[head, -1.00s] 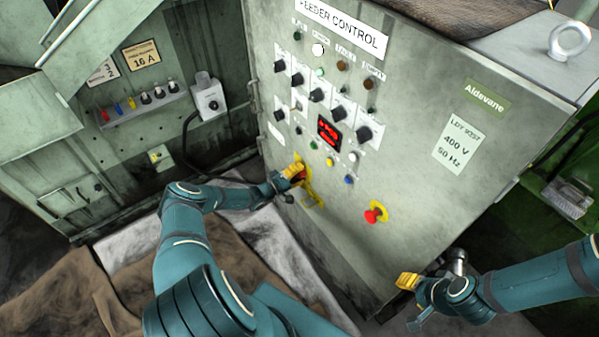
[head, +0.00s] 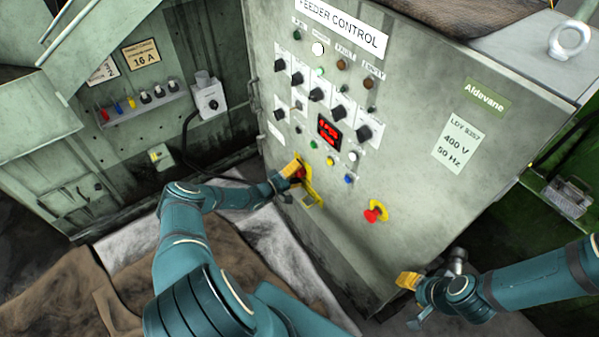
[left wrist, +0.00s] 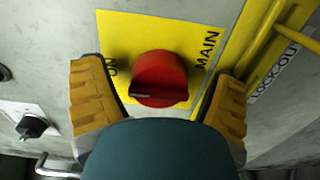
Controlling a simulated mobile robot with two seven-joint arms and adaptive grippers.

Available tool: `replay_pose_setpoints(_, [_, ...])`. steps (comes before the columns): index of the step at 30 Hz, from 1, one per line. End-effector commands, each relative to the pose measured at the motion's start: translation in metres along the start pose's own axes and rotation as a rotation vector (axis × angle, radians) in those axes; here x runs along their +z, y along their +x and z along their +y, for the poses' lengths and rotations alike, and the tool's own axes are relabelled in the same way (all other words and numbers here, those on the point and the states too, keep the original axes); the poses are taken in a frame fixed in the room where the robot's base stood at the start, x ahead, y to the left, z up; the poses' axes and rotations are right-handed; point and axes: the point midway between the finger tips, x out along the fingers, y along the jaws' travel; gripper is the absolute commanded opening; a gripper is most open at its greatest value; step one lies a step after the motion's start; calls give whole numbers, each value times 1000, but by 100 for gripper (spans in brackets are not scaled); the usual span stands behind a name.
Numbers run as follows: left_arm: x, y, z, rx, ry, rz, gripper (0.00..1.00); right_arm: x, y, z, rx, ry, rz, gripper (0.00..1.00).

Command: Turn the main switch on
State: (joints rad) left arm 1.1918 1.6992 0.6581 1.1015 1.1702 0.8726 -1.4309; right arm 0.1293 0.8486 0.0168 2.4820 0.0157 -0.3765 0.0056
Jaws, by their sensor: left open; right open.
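The main switch is a round red knob (left wrist: 160,72) on a yellow plate (left wrist: 185,32) in the left wrist view. The plate is lettered MAIN to the knob's right and ON to its left. A dark mark shows at the knob's lower left. My left gripper (left wrist: 159,85) is open, with one yellow-padded finger on each side of the knob and visible gaps between. In the head view my left gripper (head: 293,172) is at the yellow plate and partly hides the switch. My right gripper (head: 412,300) is open and empty, low in front of the cabinet.
The feeder control cabinet (head: 400,120) carries several knobs, lamps and a red display (head: 329,132). A red emergency stop button (head: 372,215) sits right of the switch. A yellow bar (left wrist: 268,45) and LOCK-OUT label (left wrist: 275,75) lie close beside the plate.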

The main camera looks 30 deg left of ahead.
Motion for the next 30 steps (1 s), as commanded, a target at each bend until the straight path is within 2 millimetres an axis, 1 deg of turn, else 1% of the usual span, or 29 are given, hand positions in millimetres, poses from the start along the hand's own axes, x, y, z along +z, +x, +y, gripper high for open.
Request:
replay_pose_setpoints(5, [-2,-27,0,-2,0,4,87,0,0,0,0,0,0,47])
replay_pose_setpoints(12, [-1,-76,0,-2,-1,3,87,0,0,0,0,0,0,47])
replay_pose_setpoints(15, [-1,-93,0,-1,1,2,87,0,0,0,0,0,0,47])
replay_pose_setpoints(18, [-1,-105,0,-2,0,2,87,0,0,0,0,0,0,47])
replay_pose_setpoints(23, [0,-115,0,0,0,1,87,0,0,0,0,0,0,47])
replay_pose_setpoints(30, [0,-116,0,0,1,0,87,0,0,0,0,0,0,47])
